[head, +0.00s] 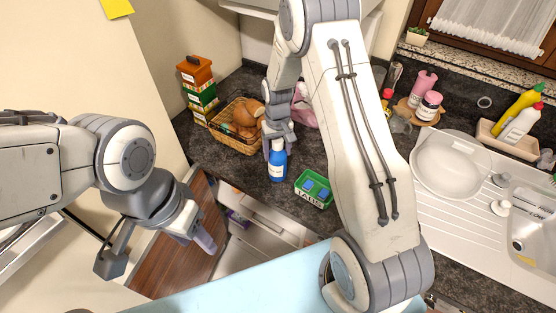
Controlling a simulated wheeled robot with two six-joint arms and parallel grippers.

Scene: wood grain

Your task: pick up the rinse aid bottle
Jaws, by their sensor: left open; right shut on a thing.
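My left gripper (153,249) is open and empty at the lower left, in front of the counter and well apart from the bottle.
A green box of tabs (314,189) stands just right of the bottle. A bread basket (236,127) and stacked boxes (198,88) are behind to the left. A sink (528,222) with a white bowl (450,163) is at the right. An open drawer (262,232) lies below the counter.

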